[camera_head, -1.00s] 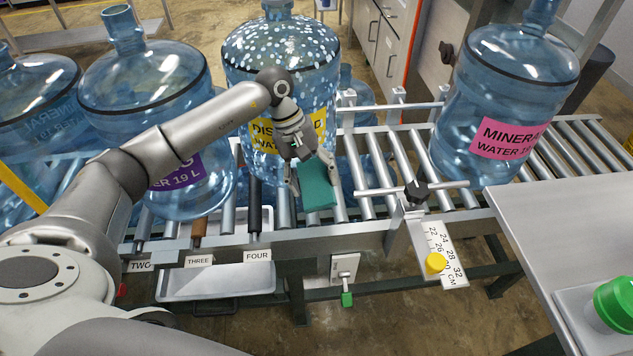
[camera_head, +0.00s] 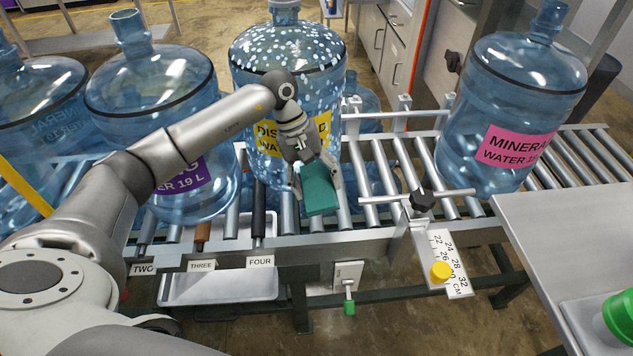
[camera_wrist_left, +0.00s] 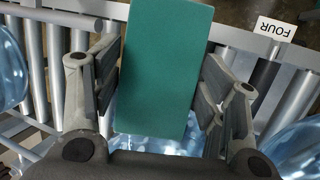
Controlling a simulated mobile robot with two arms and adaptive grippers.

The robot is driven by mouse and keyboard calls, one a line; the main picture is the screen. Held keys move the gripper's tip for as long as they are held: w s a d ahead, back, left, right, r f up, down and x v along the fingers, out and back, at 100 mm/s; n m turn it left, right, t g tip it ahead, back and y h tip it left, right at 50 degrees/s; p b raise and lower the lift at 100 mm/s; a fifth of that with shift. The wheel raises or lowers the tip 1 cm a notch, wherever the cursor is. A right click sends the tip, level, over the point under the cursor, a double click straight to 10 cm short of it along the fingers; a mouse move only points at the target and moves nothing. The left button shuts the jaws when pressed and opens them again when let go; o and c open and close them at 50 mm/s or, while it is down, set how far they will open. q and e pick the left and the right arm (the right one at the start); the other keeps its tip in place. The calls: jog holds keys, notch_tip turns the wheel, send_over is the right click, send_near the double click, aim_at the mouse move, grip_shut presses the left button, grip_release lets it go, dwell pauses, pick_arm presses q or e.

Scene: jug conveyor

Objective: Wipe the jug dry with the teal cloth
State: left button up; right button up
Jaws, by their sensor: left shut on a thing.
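The jug with the yellow label (camera_head: 268,138) stands upright on the rollers in the head view, with white droplets over its shoulder and upper body. My left gripper (camera_head: 316,184) is in front of its lower right side and partly covers the label. The gripper is shut on the teal cloth (camera_head: 320,190), a flat folded rectangle. In the left wrist view the cloth (camera_wrist_left: 165,65) sits between the two fingers. I cannot tell whether the cloth touches the jug. My right gripper is not in view.
A purple-label jug (camera_head: 160,105) stands close on the left and a pink-label jug (camera_head: 510,110) on the right. A grey table (camera_head: 560,220) is at the right.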

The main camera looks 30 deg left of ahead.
aim_at(309, 169)
pick_arm(q)
jog(key=shift+w+a+b, duration=0.35)
jog(key=shift+a, duration=0.05)
jog(key=shift+w+a+b, duration=0.5)
jog(key=shift+a+b, duration=0.1)
jog(key=shift+b, duration=0.1)
jog(key=shift+w+a+b, duration=0.6)
jog(key=shift+a+b, duration=0.05)
jog(key=shift+a, duration=0.05)
dwell(0.5)
